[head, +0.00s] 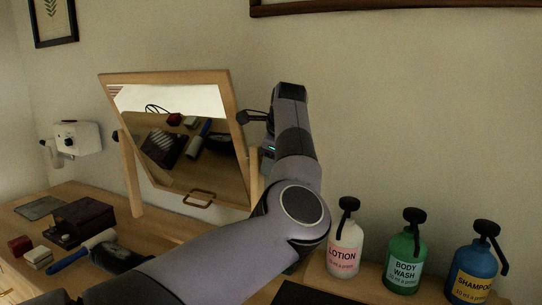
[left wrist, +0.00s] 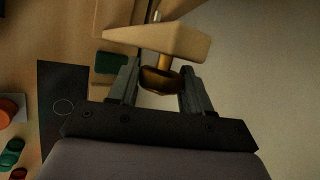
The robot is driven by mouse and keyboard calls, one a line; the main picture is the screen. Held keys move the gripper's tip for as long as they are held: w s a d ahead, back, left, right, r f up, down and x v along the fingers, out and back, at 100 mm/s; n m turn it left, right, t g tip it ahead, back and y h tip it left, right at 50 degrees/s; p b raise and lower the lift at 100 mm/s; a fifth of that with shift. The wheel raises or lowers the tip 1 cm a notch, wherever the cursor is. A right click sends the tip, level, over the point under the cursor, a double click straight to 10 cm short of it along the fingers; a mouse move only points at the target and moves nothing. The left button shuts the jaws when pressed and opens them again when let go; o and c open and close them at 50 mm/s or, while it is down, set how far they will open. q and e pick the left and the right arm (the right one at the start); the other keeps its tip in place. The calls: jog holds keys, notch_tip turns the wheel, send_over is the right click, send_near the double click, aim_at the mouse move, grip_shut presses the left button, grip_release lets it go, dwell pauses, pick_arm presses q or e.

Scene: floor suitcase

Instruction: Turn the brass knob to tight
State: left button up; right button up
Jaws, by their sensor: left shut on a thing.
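The tilting mirror (head: 185,130) has a wooden frame and leans between two wooden posts on the dresser. The brass knob (left wrist: 160,80) shows in the left wrist view, dark and glossy, on a short brass stem out of a pale wooden post (left wrist: 155,40). My left gripper (left wrist: 160,88) has one finger on each side of the knob and is shut on it. In the head view my left arm (head: 300,205) reaches across to the mirror's right side and hides the knob there. No marking of tight shows. My right gripper is in neither view.
A dark box (head: 84,220), a red item (head: 20,245) and a blue-handled brush (head: 85,252) lie at the left. Lotion (head: 345,247), body wash (head: 404,255) and shampoo (head: 474,275) pump bottles stand right of my arm. The wall is close behind.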

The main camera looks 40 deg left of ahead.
pick_arm(q)
jog(key=shift+f+g, duration=0.15)
jog(key=shift+g, duration=0.35)
jog(key=shift+f+g+h, duration=0.1)
jog(key=shift+g+h, duration=0.2)
jog(key=shift+g, duration=0.1)
jog(key=o, duration=0.9)
jog(key=shift+o, duration=0.2)
jog(key=shift+r, duration=0.2)
jog(key=shift+d+r+m, duration=0.15)
jog(key=shift+r+m, duration=0.05)
jog(key=shift+m, duration=0.1)
jog(key=v, duration=0.6)
jog(key=shift+r, duration=0.15)
jog(key=shift+s+d, duration=0.15)
